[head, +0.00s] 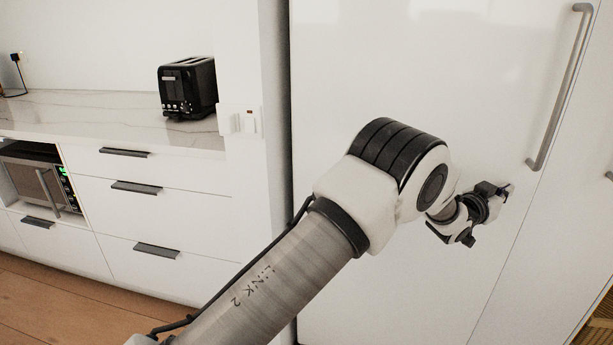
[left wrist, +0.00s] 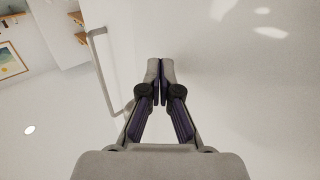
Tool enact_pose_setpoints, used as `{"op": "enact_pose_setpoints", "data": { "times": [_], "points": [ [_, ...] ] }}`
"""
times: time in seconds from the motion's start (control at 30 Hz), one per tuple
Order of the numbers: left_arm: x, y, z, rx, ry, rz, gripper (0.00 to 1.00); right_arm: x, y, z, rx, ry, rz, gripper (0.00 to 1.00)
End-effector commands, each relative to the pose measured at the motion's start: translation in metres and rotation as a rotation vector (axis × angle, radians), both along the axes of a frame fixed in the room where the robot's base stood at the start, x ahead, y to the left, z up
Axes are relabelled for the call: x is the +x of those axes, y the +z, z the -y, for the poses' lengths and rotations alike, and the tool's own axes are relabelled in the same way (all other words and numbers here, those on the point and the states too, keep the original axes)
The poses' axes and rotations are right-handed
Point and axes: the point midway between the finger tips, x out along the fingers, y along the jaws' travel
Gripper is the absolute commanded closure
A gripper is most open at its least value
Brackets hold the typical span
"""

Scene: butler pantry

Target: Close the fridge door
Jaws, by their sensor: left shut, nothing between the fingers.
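The fridge door (head: 400,60) is a tall, plain white panel filling the middle and right of the head view. It looks nearly flush with the panel on its right; I cannot tell whether a small gap is left. Its long grey handle (head: 556,95) runs near its right edge. My left gripper (head: 505,191) is in front of the door, below and left of the handle's lower end. In the left wrist view its fingers (left wrist: 160,68) are shut and empty, close to the white door surface (left wrist: 245,100); contact is unclear. The handle (left wrist: 103,65) shows left of them.
A black toaster (head: 187,87) stands on the marble counter (head: 90,115) at left, above white drawers (head: 160,205). A microwave (head: 38,180) sits in a niche at far left. Another white panel (head: 575,225) adjoins at right. Bare wooden floor (head: 60,300) shows at lower left.

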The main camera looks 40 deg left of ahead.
Motion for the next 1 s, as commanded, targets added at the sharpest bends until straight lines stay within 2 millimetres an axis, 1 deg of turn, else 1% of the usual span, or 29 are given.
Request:
{"op": "enact_pose_setpoints", "data": {
  "times": [0.1, 0.3, 0.57, 1.0],
  "points": [
    [0.009, 0.000, -0.004, -0.001, 0.021, 0.001, 1.00, 0.000, -0.002, 0.000, 0.000, 0.000, 0.000, 0.60],
    [0.016, 0.002, -0.008, -0.002, 0.037, 0.003, 1.00, 0.000, -0.002, 0.000, 0.000, 0.000, 0.000, 0.60],
    [0.018, 0.005, -0.009, -0.003, 0.041, 0.007, 1.00, 0.000, -0.002, 0.000, 0.000, 0.000, 0.000, 0.60],
    [0.017, 0.003, -0.009, -0.003, 0.040, 0.005, 1.00, 0.000, -0.002, 0.000, 0.000, 0.000, 0.000, 0.60]
  ]
}}
